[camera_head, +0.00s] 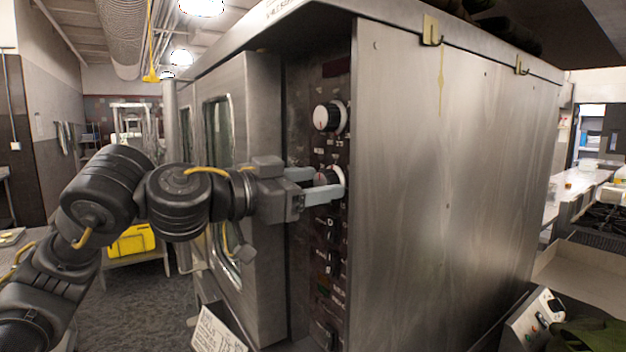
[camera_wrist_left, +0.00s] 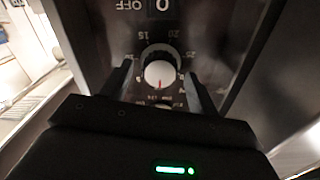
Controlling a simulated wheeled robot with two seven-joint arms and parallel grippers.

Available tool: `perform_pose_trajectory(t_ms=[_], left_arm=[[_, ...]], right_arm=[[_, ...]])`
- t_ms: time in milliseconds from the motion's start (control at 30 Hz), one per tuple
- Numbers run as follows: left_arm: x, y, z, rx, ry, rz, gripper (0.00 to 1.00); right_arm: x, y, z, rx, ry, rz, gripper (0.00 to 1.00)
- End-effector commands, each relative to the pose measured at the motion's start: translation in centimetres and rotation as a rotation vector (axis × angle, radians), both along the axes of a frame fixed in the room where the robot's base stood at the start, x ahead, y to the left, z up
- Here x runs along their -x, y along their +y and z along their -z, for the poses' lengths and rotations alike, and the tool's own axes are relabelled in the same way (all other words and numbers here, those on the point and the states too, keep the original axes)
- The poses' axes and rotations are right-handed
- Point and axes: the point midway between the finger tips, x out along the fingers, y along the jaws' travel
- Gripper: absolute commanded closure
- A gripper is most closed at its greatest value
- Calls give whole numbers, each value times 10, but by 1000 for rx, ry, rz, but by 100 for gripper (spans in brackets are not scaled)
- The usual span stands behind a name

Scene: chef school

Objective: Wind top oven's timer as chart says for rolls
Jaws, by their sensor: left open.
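The oven (camera_head: 450,170) is a large steel box with a dark control panel on its front edge. The panel carries an upper knob (camera_head: 328,117) and a lower knob (camera_head: 323,178), both pale with dark skirts. My left gripper (camera_head: 322,184) is open, with its fingers on either side of the lower knob. In the left wrist view the white dial (camera_wrist_left: 160,74) sits between the two fingertips, with numbers around it and a red mark towards the bottom. I cannot tell whether the fingers touch it. A card with writing (camera_head: 215,332), too small to read, shows at the lower left. My right gripper is out of view.
The oven door (camera_head: 228,150) with its window is left of the panel, close behind my left wrist. Switches run down the panel below the knobs. A yellow container (camera_head: 132,240) stands further back at left. A control box (camera_head: 535,318) is at the lower right.

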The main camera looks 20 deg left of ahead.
Motion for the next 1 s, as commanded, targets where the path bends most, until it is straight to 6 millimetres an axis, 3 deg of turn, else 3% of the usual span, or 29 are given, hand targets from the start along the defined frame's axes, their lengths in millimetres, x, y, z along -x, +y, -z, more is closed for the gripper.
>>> perform_pose_trajectory(t_ms=[167,500,1000], left_arm=[[0,0,0,0,0,0,40],[0,0,0,0,0,0,84],[1,0,1,-111,-95,1,84]], right_arm=[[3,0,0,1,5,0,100],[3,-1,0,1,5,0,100],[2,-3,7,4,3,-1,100]])
